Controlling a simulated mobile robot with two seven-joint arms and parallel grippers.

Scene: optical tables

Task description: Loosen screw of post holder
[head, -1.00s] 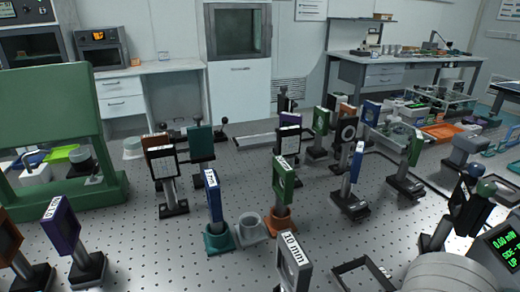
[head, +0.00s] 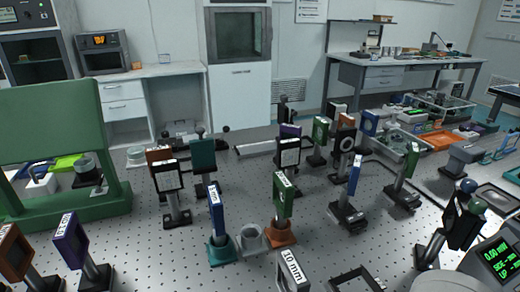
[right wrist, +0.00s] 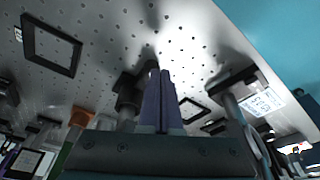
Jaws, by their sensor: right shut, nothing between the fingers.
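Several post holders stand on the perforated optical table (head: 330,245). A blue frame (head: 216,210) rises from a teal post holder (head: 221,250). A green frame (head: 283,195) rises from an orange post holder (head: 280,235). A grey holder (head: 250,238) stands between them with no post in it. In the right wrist view, my right gripper (right wrist: 161,72) points over the table with its fingers together and nothing between them. A dark post-like part (right wrist: 128,95) shows just left of the fingers; I cannot tell if they touch. No screw can be made out. My left gripper is not in view.
A green stand (head: 60,155) is at the left. Purple (head: 70,240) and brown (head: 14,250) frames stand at the front left. A frame labelled 10 mm (head: 291,270) is at the front. A display unit (head: 495,260) is at the right. Some bare table lies right of centre.

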